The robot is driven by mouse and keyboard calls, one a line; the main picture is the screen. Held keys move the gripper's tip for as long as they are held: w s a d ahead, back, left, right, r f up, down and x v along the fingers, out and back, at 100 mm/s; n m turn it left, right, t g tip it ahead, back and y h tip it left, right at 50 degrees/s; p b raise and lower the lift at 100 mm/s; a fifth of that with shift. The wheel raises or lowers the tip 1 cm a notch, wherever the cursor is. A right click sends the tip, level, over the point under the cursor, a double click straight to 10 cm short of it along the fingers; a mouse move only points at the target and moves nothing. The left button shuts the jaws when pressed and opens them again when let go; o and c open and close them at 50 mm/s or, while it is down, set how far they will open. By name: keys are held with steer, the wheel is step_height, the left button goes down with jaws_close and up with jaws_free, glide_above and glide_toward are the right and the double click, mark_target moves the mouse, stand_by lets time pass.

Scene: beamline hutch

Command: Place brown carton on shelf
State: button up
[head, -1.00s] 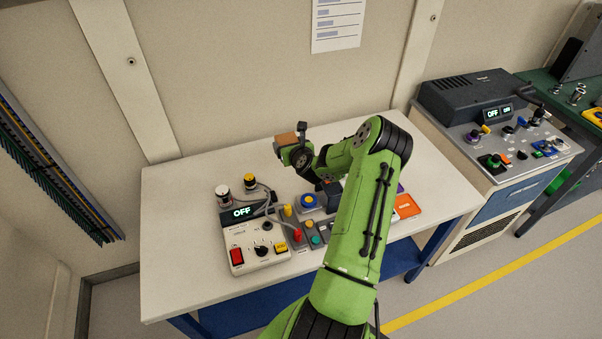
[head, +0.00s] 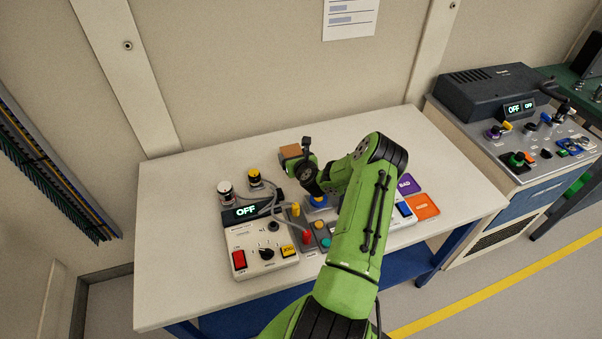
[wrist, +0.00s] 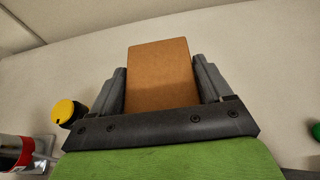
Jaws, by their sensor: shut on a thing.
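The brown carton (wrist: 160,70) is between the two grey fingers of my gripper (wrist: 163,85) in the wrist view, with a finger against each side. In the head view, the small brown carton (head: 291,152) shows at the far end of my green arm, above the white table (head: 180,280). My gripper (head: 296,160) is mostly hidden there by its own wrist. I cannot tell the carton's exact height above the table. No shelf can be clearly made out apart from a blue lower level (head: 400,270) under the table.
A control box (head: 262,240) reading OFF, with knobs and cables, stands left of my arm. Purple (head: 408,184) and orange (head: 423,206) squares lie at the table's right. A second console (head: 515,140) stands at right. The table's left and back are clear.

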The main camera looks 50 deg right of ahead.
steer(key=shift+f+b, duration=0.45)
steer(key=shift+f, duration=1.95)
steer(key=o, duration=1.2)
